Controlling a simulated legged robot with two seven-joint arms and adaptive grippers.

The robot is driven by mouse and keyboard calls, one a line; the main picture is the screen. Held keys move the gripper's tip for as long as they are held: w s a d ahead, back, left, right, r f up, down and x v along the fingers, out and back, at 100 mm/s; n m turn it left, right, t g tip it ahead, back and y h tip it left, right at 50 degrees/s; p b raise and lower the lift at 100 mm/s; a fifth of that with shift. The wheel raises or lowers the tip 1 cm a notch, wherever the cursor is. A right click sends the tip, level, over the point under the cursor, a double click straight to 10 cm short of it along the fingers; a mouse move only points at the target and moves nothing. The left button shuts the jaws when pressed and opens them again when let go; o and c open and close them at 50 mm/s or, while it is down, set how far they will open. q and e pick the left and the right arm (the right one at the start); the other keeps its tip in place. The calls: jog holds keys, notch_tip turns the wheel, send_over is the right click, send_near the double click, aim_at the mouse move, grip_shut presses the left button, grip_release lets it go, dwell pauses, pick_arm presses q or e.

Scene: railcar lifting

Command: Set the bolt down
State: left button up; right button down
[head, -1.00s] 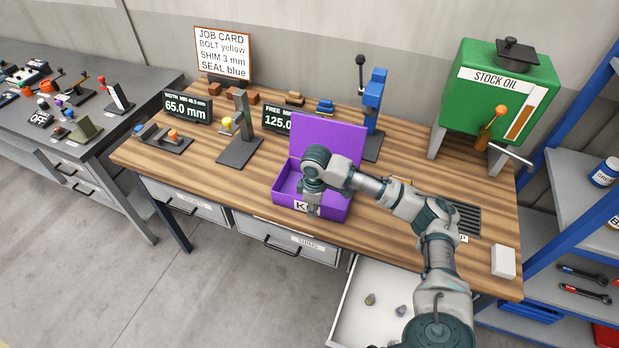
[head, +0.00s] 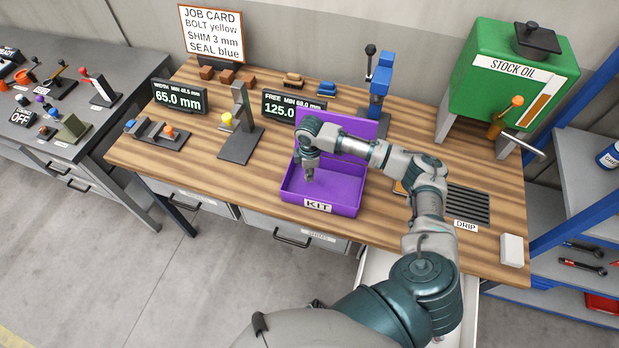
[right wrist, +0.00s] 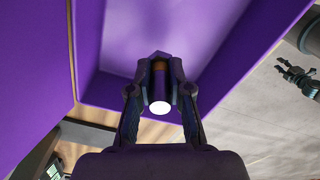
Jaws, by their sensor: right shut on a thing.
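The purple KIT box (head: 345,212) stands on the wooden bench with its lid open behind it. My right gripper (head: 309,174) points down over the left part of the box's interior. In the right wrist view my right gripper (right wrist: 159,92) is shut on the bolt (right wrist: 159,84), which has a dark hex-shaped end, an orange-brown band and a bright round near end. Purple box walls surround the view beyond it. I cannot tell whether the bolt touches the box floor. My left gripper (right wrist: 297,78) seems to show at the right of the wrist view, its opening unclear.
A grey stand with a yellow part (head: 226,120) is left of the box, and a blue press (head: 380,88) behind it. The green stock oil tank (head: 505,85) and drip grate (head: 468,205) are to the right. An open drawer below is mostly hidden by my arm.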

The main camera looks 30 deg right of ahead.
jog(key=f, duration=0.2)
jog(key=w+f, duration=0.1)
jog(key=f, duration=0.1)
jog(key=shift+d+f, duration=0.15)
jog(key=shift+f, duration=0.1)
jog(key=shift+s+a+r, duration=0.15)
jog(key=shift+s+a, duration=0.15)
jog(key=shift+a, duration=0.35)
jog(key=c, duration=1.1)
grip_release()
jog(key=shift+w, duration=0.1)
jog(key=shift+d+f, duration=0.2)
jog(key=shift+d, duration=0.3)
jog(key=shift+d+r, duration=0.1)
jog(key=shift+d, duration=0.05)
jog(key=r, duration=0.8)
jog(key=a+r, duration=0.1)
jog(key=r, duration=0.2)
jog(key=shift+r+b, duration=0.3)
jog(key=shift+r, duration=0.1)
jog(key=shift+d+r, duration=0.15)
jog(key=shift+r, duration=0.05)
jog(key=shift+d, duration=0.25)
jog(key=shift+a, duration=0.3)
